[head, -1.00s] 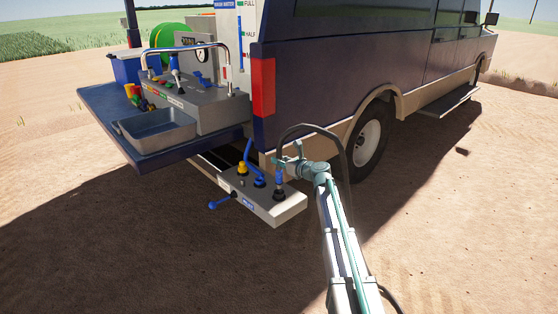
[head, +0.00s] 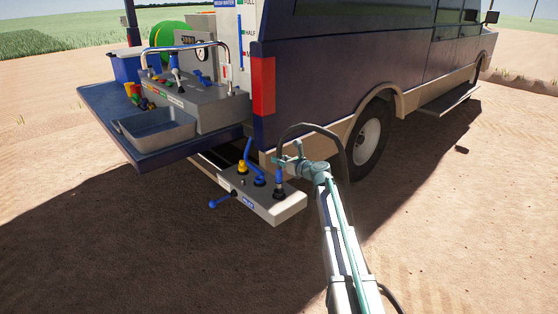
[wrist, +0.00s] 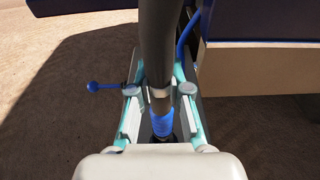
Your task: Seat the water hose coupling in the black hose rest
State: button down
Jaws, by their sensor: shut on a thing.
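My gripper (head: 287,163) is shut on the water hose coupling, above the right end of the grey shelf (head: 289,210) behind the van. The coupling (wrist: 162,123) is blue and ribbed, and stands roughly upright between the jaws in the wrist view. In the head view its blue lower part (head: 279,182) shows just under the jaws. The dark hose (wrist: 158,45) rises from it and arches over my arm. The black hose rest (head: 279,195) is directly below the coupling. The coupling's lower end meets or overlaps the rest; I cannot tell how deep it sits.
A blue hose fitting (head: 260,180) and a yellow fitting (head: 242,168) stand to the left on the shelf. A blue-knobbed lever (head: 213,204) sticks out at the shelf's front left. The van's rear corner (head: 262,135) is close behind. Open dirt ground lies to the right.

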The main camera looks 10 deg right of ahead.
aim_at(281, 169)
jog(key=shift+f+b, duration=0.4)
jog(key=shift+f, duration=1.75)
dwell(1.2)
jog(key=c, duration=1)
grip_release()
jog(key=shift+c, duration=0.2)
jog(key=shift+s, duration=0.1)
